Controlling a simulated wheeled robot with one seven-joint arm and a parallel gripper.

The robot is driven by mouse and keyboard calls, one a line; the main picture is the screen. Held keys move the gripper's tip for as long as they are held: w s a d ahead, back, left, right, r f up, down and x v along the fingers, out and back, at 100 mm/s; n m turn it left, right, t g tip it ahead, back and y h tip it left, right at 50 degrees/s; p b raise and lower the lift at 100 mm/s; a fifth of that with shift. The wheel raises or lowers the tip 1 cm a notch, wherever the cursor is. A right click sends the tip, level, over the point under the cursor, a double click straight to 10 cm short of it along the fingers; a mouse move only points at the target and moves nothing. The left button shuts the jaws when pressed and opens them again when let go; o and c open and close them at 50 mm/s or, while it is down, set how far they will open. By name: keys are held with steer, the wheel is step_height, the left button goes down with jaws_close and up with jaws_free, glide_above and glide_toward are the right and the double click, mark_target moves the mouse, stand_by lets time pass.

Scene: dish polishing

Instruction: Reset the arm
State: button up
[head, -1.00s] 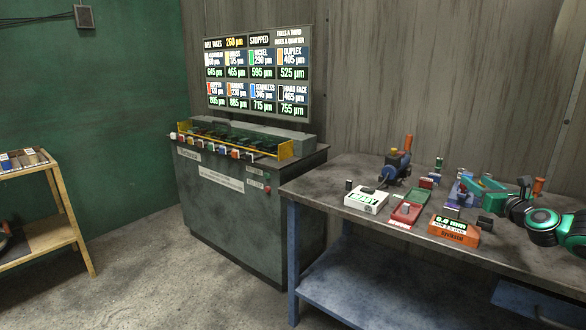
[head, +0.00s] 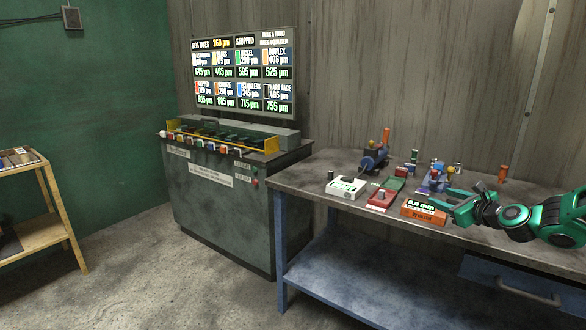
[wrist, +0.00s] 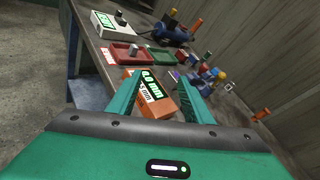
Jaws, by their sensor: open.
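My gripper (head: 452,207) is green and black and reaches in from the right over the workbench. Its two green fingers are apart with nothing between them in the wrist view (wrist: 158,78). The fingers point toward an orange box with a 0.0 mm display (head: 424,211), which also shows in the wrist view (wrist: 160,104), partly hidden by the fingers. I cannot tell the exact height of the fingers above the bench.
The bench (head: 325,169) also holds a white display box (head: 347,188), a red tray (head: 380,200), a green tray (head: 394,183), a blue motor-like device (head: 375,161) and several small blocks. A grey machine cabinet (head: 220,210) stands left. Open floor (head: 150,285) lies in front.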

steer(key=s+a+f+n+g+h, duration=0.1)
steer(key=s+a+f+n+g, duration=0.25)
steer(key=s+n, duration=0.3)
steer(key=s+a+f+n+g, duration=0.25)
steer(key=s+n+g, duration=0.2)
steer(key=s, duration=0.25)
steer(key=s+r+n+g, duration=0.1)
steer(key=s+n+g, duration=0.2)
steer(key=s, duration=1.5)
steer(key=s+a+r+n+g+h, duration=0.1)
steer(key=s+n+g, duration=0.3)
steer(key=s+n, duration=0.5)
steer(key=s+r, duration=0.1)
steer(key=s, duration=0.9)
steer(key=shift+n, duration=0.3)
steer(key=shift+w, duration=0.1)
steer(key=shift+w+f, duration=0.3)
steer(key=shift+w, duration=0.25)
